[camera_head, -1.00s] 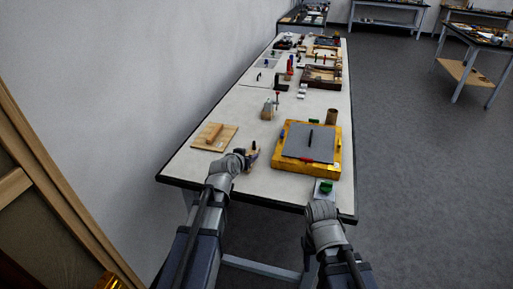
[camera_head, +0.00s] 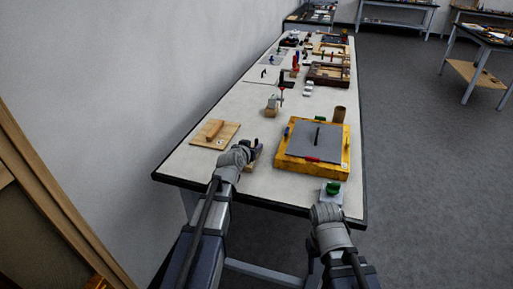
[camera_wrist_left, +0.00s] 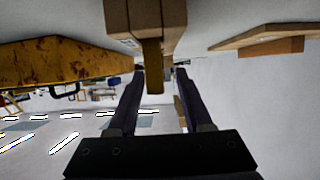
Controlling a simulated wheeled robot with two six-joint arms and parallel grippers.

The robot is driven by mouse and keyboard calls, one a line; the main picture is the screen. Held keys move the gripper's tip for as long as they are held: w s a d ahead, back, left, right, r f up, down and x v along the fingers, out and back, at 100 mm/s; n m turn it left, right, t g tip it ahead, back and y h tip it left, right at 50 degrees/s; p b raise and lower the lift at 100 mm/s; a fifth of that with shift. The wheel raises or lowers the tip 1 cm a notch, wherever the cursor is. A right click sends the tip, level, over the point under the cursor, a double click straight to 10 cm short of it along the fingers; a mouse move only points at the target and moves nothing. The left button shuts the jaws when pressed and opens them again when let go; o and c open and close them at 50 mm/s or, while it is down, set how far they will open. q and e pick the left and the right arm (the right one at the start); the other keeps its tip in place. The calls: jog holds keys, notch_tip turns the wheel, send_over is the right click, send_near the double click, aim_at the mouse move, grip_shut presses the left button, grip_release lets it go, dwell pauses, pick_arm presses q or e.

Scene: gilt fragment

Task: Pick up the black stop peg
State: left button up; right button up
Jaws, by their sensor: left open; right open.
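A thin black peg (camera_head: 318,135) stands upright on the grey plate (camera_head: 302,141) of the yellow frame (camera_head: 316,171); I take it for the stop peg. My left gripper (camera_head: 256,147) is low near the table's front, left of the frame and apart from the peg. In the left wrist view my left gripper (camera_wrist_left: 160,76) is open. A wooden block (camera_wrist_left: 143,18) with a tan tab (camera_wrist_left: 152,78) shows at or between its fingers; whether they touch is unclear. My right gripper (camera_head: 327,207) is at the front edge, its fingers mostly hidden.
A green knob (camera_head: 333,188) on a pale block stands just beyond my right gripper. A wooden board (camera_head: 213,140) with a handle lies at left. A brown cylinder (camera_head: 339,114) and a small wooden clamp piece (camera_head: 272,105) stand behind. More tools crowd the far end.

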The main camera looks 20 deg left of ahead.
aim_at(256, 142)
pick_arm(q)
jog(key=shift+b+x, duration=0.85)
jog(key=shift+x, duration=1.8)
jog(key=shift+r, duration=0.15)
grip_shut()
